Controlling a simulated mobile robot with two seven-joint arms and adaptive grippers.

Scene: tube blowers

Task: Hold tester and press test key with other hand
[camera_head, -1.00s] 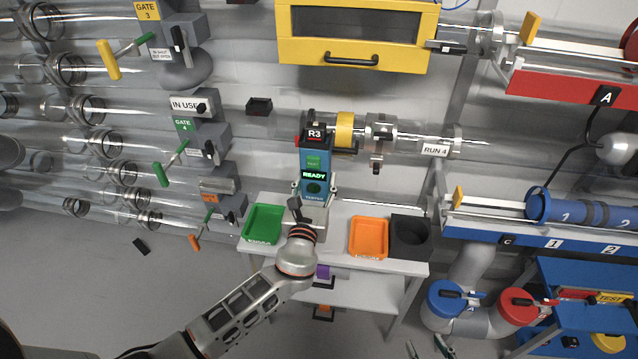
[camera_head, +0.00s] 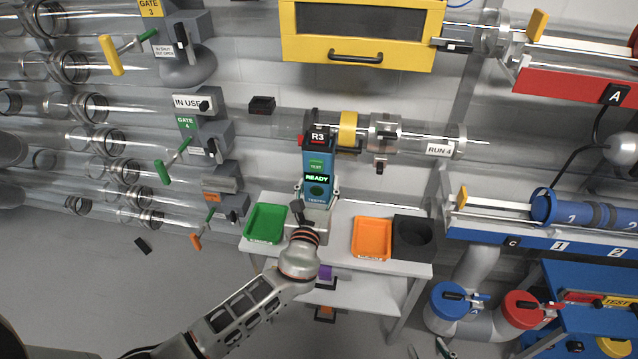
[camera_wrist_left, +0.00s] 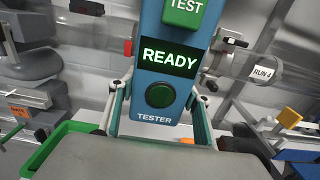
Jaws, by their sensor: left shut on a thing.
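The tester (camera_head: 317,177) is a blue upright device with a green TEST key (camera_head: 316,166), a READY display and a round green button (camera_wrist_left: 160,95). A black part labelled R3 (camera_head: 317,137) shows at its top. My left gripper (camera_head: 317,193) is shut on the tester's lower body, one finger on each side, above the white table. In the left wrist view the tester (camera_wrist_left: 172,65) faces me and the TEST key (camera_wrist_left: 183,9) is cut by the top edge. My right gripper (camera_head: 430,350) shows only its fingertips at the bottom edge, apart and empty, far from the tester.
A green tray (camera_head: 265,223), an orange tray (camera_head: 371,239) and a black holder (camera_head: 412,238) stand on the white table (camera_head: 345,208). A clear tube labelled RUN 4 (camera_head: 439,149) runs behind the tester. A yellow cabinet (camera_head: 362,30) hangs above. Gate handles are at left.

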